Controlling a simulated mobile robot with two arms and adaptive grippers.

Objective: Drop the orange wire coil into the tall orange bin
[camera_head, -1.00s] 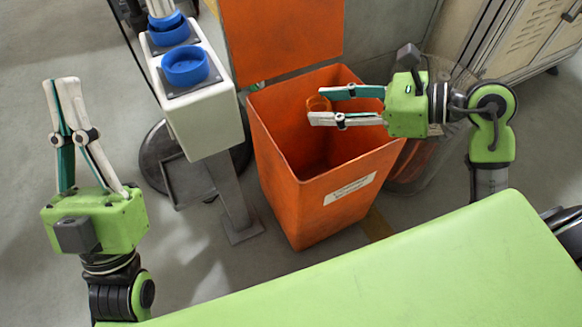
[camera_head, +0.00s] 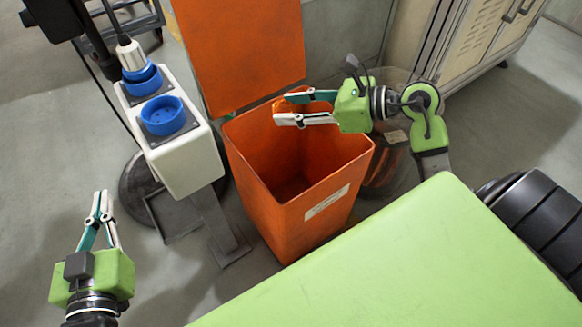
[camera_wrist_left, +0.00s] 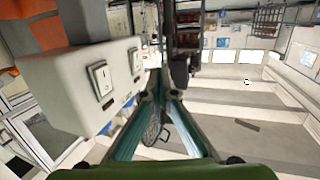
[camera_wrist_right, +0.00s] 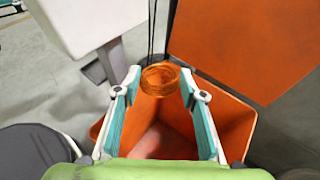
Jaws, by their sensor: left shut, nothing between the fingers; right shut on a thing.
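The orange wire coil (camera_wrist_right: 160,79) sits between the fingertips of my right gripper (camera_wrist_right: 160,80) in the right wrist view. In the head view the coil (camera_head: 283,105) shows small at the tips of the right gripper (camera_head: 288,108). The tall orange bin (camera_head: 318,192) stands open, with its lid raised behind it. The right gripper is above the bin's back part, and the bin's opening (camera_wrist_right: 228,112) shows below the coil in the right wrist view. My left gripper (camera_head: 99,203) is shut and empty at the lower left, well apart from the bin.
A white pedestal box (camera_head: 184,160) with blue round cups (camera_head: 163,117) stands left of the bin. A transparent bin (camera_head: 385,165) stands to its right. The raised orange lid (camera_head: 240,50) rises behind. A beige cabinet (camera_head: 470,40) is at the back right.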

